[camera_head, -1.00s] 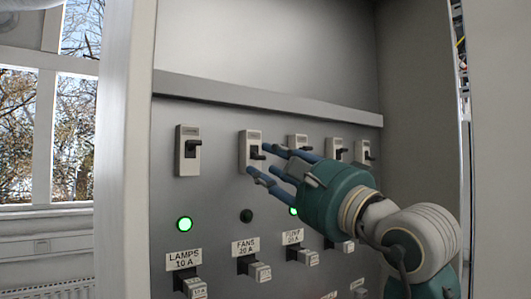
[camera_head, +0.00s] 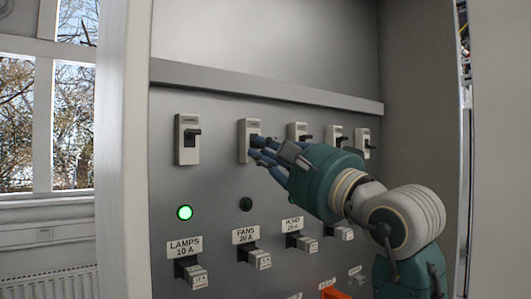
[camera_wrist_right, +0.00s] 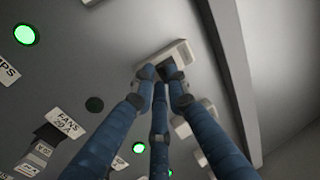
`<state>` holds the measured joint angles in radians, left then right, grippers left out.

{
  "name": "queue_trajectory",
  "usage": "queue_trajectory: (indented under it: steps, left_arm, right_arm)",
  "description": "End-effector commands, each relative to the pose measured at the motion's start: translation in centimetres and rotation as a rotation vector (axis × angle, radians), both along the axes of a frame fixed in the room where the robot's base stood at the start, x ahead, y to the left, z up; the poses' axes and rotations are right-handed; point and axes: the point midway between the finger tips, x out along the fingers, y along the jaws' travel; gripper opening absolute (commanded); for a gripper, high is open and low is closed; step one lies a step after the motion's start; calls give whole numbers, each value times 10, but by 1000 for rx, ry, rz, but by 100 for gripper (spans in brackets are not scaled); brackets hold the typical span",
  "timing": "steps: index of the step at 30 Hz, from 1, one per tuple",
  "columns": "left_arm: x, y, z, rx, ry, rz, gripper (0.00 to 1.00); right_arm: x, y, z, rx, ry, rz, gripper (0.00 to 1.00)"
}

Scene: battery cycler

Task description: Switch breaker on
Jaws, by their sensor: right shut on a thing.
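The FANS breaker is the second pale switch housing (camera_head: 243,128) from the left on the grey panel; it also shows in the right wrist view (camera_wrist_right: 182,50). My right gripper (camera_head: 259,146) has its blue fingers closed together on the breaker's dark lever. In the right wrist view the fingertips (camera_wrist_right: 164,75) meet around the lever and largely hide it. The round FANS lamp (camera_head: 246,204) below is dark, also in the wrist view (camera_wrist_right: 94,104). The FANS 20 A label (camera_head: 246,235) sits under it. My left gripper is not in view.
The LAMPS breaker (camera_head: 187,140) is to the left, with its green lamp (camera_head: 184,212) lit. More breakers (camera_head: 298,130) stand close on the right. A metal ledge (camera_head: 270,92) runs above. Labelled blocks (camera_head: 190,270) jut out below. An orange-red part (camera_head: 336,293) shows at the bottom.

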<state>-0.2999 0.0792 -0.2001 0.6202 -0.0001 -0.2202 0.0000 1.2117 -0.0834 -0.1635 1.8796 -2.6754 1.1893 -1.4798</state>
Motion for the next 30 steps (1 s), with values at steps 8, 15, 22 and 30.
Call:
queue_trajectory:
  steps: [8,15,22,30]
  left_arm:
    - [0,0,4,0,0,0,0]
    - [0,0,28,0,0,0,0]
    - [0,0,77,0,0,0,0]
    - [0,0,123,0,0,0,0]
  right_arm:
    - [0,-5,7,-67,81,-11,0]
    - [-2,-6,21,-159,216,-11,0]
    - [-3,-6,36,-284,395,-8,0]
    - [-2,-3,44,-421,583,-4,0]
